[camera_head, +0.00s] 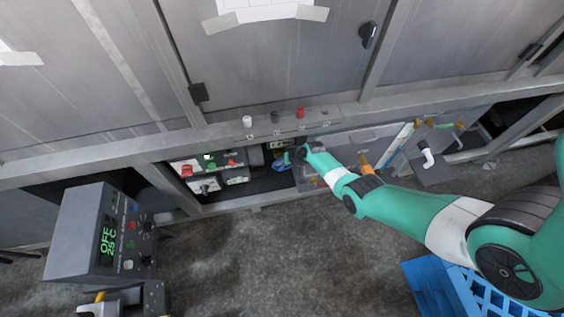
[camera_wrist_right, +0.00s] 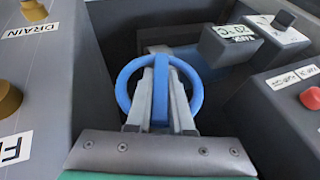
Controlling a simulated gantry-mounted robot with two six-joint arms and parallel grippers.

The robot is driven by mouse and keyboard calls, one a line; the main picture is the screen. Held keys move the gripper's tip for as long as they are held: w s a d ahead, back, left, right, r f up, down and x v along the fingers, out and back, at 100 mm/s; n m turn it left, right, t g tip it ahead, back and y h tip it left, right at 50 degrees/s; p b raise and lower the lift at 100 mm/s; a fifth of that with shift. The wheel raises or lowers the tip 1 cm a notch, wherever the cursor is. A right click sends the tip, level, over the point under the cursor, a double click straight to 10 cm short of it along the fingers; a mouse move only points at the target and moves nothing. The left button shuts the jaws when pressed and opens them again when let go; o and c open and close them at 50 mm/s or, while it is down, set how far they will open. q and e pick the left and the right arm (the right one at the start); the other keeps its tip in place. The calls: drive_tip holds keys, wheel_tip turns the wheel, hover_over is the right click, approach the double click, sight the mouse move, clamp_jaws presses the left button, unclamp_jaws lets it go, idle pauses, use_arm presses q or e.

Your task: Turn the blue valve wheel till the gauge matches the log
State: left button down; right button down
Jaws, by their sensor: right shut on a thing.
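The blue valve wheel (camera_wrist_right: 195,92) shows in the right wrist view as a ring with a spoke toward the camera. My right gripper (camera_wrist_right: 161,78) is shut on this spoke, one grey finger on each side. In the head view my right gripper (camera_head: 288,158) reaches into the recess below the ledge, and only a small blue part of the wheel (camera_head: 279,165) shows beside it. A small label or display (camera_wrist_right: 235,32) behind the wheel appears to read 20 °C. No gauge needle can be made out.
A grey control box (camera_head: 78,232) at left shows OFF and 25 C. A panel with a red button (camera_wrist_right: 311,98) stands right of the wheel; a DRAIN label (camera_wrist_right: 18,32) is at left. Papers (camera_head: 265,11) on the cabinet are unreadable. A blue crate (camera_head: 425,283) lies at lower right.

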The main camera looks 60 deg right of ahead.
drive_tip(key=shift+g+h, duration=0.4)
drive_tip(key=shift+g, duration=0.5)
drive_tip(key=shift+f+n+g+h+b, duration=0.15)
drive_tip(key=shift+n+g+h+b, duration=0.25)
drive_tip(key=shift+g+h, duration=0.3)
drive_tip(key=shift+d+g+h+b, duration=0.1)
drive_tip(key=shift+g+h+b, duration=0.2)
drive_tip(key=shift+h, duration=0.1)
drive_tip(key=shift+s, duration=0.1)
drive_tip(key=c, duration=0.8)
unclamp_jaws()
